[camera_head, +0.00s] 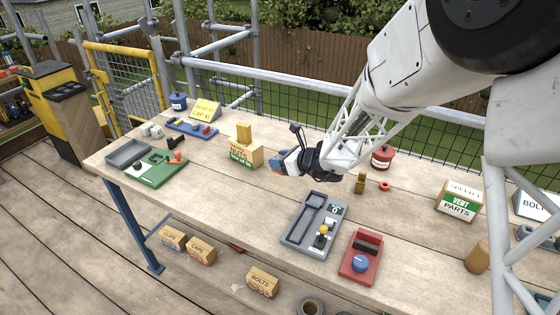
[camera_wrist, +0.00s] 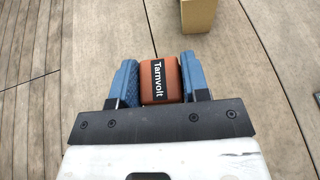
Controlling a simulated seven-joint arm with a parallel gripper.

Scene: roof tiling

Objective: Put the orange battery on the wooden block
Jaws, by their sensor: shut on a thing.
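My gripper (camera_head: 281,163) is shut on the orange battery (camera_head: 274,169), holding it near the middle of the workbench. In the wrist view the battery (camera_wrist: 160,81) sits between the two blue fingers, with a black label reading "Tarnvolt". A tan wooden-looking block (camera_head: 244,133) stands upright at or on the carton marked "NUTS" (camera_head: 242,155), left of my gripper; I cannot tell whether it rests on the carton or behind it. A tan box-shaped thing (camera_wrist: 199,14) shows ahead of the fingers in the wrist view; I cannot tell which it is.
A grey tray device (camera_head: 314,224) and a red device with a blue knob (camera_head: 361,256) lie at the front. A green board (camera_head: 163,168) lies left. A small brass-coloured piece (camera_head: 361,183), a red tin (camera_head: 382,157) and a "VENT PARTS" box (camera_head: 459,201) stand right.

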